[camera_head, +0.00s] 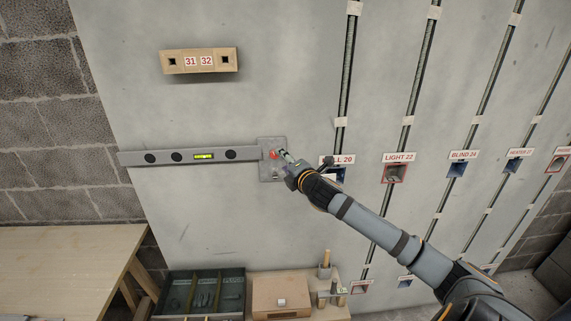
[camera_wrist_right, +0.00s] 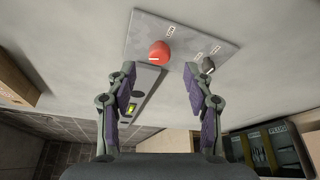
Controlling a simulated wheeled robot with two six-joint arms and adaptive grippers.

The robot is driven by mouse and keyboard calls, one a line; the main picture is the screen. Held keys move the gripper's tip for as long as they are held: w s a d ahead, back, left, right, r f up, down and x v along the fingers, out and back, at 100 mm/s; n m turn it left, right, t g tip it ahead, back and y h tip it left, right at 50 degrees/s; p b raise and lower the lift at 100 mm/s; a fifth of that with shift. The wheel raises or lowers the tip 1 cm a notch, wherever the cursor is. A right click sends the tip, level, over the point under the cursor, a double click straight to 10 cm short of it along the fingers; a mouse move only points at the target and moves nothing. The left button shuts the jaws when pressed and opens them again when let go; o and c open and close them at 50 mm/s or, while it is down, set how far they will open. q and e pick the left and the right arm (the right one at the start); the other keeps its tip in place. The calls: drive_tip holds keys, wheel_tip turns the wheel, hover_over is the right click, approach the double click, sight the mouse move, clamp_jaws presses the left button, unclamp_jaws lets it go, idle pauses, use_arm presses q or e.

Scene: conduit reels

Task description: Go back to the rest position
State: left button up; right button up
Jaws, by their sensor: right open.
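My right gripper (camera_head: 287,160) is in front of a grey metal plate (camera_head: 265,145) on the wall. In the right wrist view my right gripper (camera_wrist_right: 160,92) is open, with nothing between its fingers. A red round knob (camera_wrist_right: 161,52) on the plate lies beyond the fingertips, and a small dark knob (camera_wrist_right: 208,65) sits beside it, close to one fingertip. Whether that fingertip touches the dark knob, I cannot tell. The red knob also shows in the head view (camera_head: 273,155). My left gripper is in neither view.
A spirit level (camera_head: 190,156) runs left from the plate. A wooden block marked 31 and 32 (camera_head: 199,61) is above it. Labelled boxes such as LIGHT 22 (camera_head: 397,172) and vertical conduits are at right. A dark tray (camera_head: 204,294), a wooden box (camera_head: 281,295) and a table (camera_head: 65,265) stand below.

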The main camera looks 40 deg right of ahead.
drive_tip(key=shift+s+a, duration=0.3)
drive_tip(key=shift+s, duration=0.4)
drive_tip(key=shift+r, duration=0.1)
